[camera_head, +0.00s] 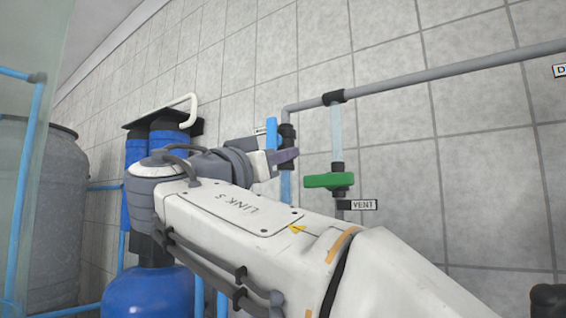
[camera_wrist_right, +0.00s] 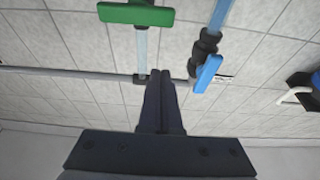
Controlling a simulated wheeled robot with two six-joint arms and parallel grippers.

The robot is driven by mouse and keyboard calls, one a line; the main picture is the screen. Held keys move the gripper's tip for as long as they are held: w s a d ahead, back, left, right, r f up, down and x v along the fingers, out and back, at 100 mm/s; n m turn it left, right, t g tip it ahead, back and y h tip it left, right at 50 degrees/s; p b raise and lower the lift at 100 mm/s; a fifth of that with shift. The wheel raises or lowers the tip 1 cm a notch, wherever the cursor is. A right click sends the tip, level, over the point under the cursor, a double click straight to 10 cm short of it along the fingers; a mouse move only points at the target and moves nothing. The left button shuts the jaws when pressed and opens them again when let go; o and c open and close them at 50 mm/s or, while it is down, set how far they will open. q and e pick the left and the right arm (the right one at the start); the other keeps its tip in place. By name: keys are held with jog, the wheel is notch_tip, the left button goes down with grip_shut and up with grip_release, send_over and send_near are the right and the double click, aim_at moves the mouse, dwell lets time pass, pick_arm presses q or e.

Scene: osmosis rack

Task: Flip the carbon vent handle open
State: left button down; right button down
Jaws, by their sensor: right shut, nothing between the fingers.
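The green handle (camera_head: 328,180) sits crosswise on a vertical pipe, just left of a "VENT" label (camera_head: 363,204). In the right wrist view the green handle (camera_wrist_right: 136,14) is at the top, apart from the fingers. My right gripper (camera_head: 287,156) is left of the green handle and a little higher in the head view. It looks close to the blue handle, but I cannot tell whether they touch. In the right wrist view its fingers (camera_wrist_right: 161,78) are together with nothing between them. My left gripper is not in view.
A blue handle (camera_head: 272,132) lies along a neighbouring pipe; it also shows in the right wrist view (camera_wrist_right: 208,73). A grey pipe (camera_head: 440,73) runs along the tiled wall. Blue tanks (camera_head: 150,293) and a grey tank (camera_head: 57,220) stand left. The wall right of the label is mostly clear.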

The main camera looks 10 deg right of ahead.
aim_at(328, 181)
jog(key=r+p+x, duration=0.1)
jog(key=p+x, duration=0.2)
jog(key=x, duration=0.3)
jog(key=shift+f+p, duration=0.35)
jog(key=shift+f, duration=2.1)
